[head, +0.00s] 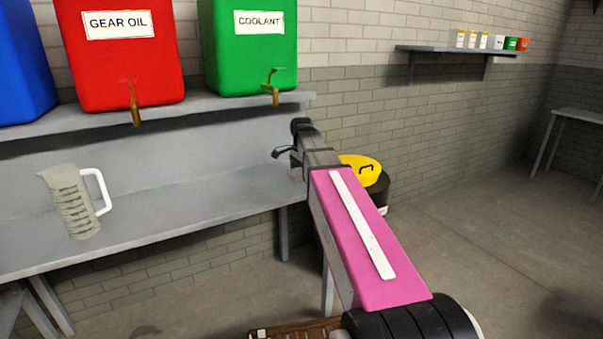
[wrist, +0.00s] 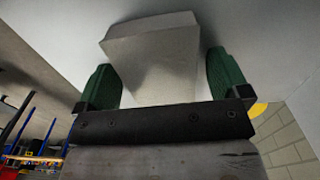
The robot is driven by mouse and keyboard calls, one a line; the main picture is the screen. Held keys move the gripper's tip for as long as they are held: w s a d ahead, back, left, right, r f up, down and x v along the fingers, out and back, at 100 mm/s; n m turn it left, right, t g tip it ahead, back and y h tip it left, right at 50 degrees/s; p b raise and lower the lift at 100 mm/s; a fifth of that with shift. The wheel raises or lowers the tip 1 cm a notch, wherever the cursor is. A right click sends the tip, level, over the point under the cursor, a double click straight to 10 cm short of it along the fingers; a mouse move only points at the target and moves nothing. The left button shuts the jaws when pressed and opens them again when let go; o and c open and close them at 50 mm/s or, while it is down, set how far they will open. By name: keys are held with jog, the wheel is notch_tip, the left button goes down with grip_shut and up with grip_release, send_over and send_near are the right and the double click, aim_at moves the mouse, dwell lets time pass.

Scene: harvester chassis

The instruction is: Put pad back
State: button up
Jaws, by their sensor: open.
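A pale grey-white block, which looks like the pad (wrist: 155,50), is between the two green fingers of my gripper (wrist: 164,72) in the wrist view. The fingers stand apart, one on each side of it. I cannot tell whether they touch it. A plain grey surface fills the view behind the block. In the head view my gripper (head: 284,153) is at the right end of the grey workbench (head: 190,205), partly hidden by my pink and grey arm. The pad cannot be made out clearly there.
Red gear oil (head: 120,60) and green coolant (head: 250,55) containers with taps stand on a shelf above the bench. A measuring jug (head: 75,205) stands on the bench's left. A yellow-lidded drum (head: 352,165) is behind my arm. Floor to the right is clear.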

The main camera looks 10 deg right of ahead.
notch_tip(320, 180, up, 12)
jog(key=shift+r, duration=0.15)
dwell(0.5)
jog(key=shift+s, duration=0.1)
